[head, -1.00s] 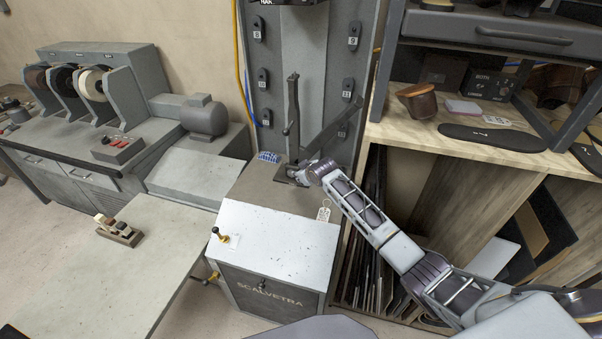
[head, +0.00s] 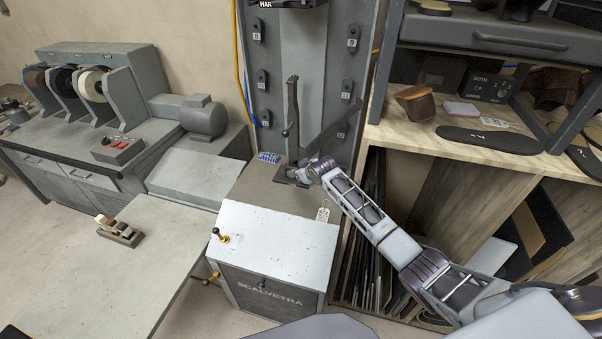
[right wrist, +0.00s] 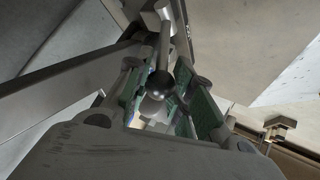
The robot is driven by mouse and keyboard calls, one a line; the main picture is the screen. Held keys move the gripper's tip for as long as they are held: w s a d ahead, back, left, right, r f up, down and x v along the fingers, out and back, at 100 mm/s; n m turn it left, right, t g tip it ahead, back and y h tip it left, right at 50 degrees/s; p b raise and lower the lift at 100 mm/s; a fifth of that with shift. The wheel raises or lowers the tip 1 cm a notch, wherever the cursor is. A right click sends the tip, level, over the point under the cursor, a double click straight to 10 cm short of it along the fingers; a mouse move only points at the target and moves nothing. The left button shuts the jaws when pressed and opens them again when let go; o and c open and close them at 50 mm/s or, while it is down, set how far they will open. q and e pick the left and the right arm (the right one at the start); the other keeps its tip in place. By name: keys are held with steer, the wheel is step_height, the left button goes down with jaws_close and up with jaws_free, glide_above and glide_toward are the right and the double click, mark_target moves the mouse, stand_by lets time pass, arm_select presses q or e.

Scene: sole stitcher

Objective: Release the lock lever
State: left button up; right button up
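My right arm reaches in from the right in the head view, with its gripper (head: 300,173) low at the foot of the stitcher's grey column (head: 304,70). In the right wrist view a metal lever with a dark ball knob (right wrist: 160,83) comes down from the top. I take it to be the lock lever. The knob lies between the green-padded fingers of my right gripper (right wrist: 160,92), which stand apart on either side of it. I see no clear contact. In the head view the gripper hides this spot. My left gripper is not in view.
A white-topped cabinet (head: 275,235) stands in front of the column, with a small black-knobbed lever (head: 218,233) on its left. A long slanted bar (head: 340,128) passes close above my right gripper. A shelf bench (head: 420,135) stands at the right.

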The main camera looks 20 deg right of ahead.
steer(key=o, duration=0.5)
steer(key=shift+d, duration=0.2)
steer(key=shift+a, duration=0.1)
steer(key=shift+v, duration=6)
